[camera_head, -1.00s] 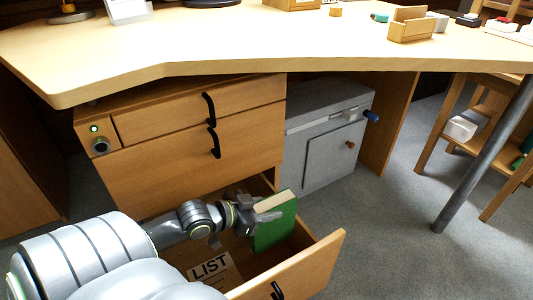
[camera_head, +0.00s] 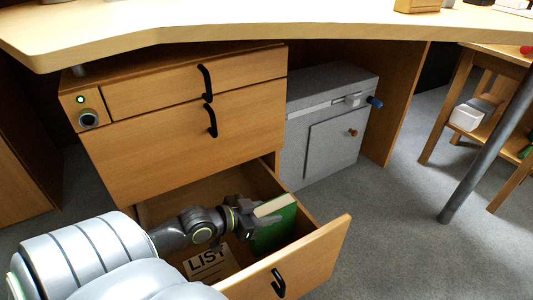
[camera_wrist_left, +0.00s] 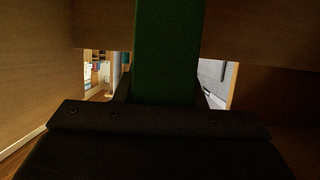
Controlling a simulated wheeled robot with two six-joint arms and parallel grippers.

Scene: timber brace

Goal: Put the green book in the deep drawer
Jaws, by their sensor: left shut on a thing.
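The green book (camera_head: 276,226) stands upright inside the open deep drawer (camera_head: 318,262), near its right side. Its pale page edge faces up. My left gripper (camera_head: 262,222) is shut on the green book at its upper left part, inside the drawer's opening. In the left wrist view the green book (camera_wrist_left: 168,50) runs up the middle between the fingers, with wooden drawer walls around it. Whether the book's lower edge touches the drawer floor is hidden. My right gripper is not in view.
A paper marked LIST (camera_head: 208,262) lies in the drawer, left of the book. Two shut drawers (camera_head: 180,135) are above. A grey cabinet (camera_head: 330,130) stands to the right.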

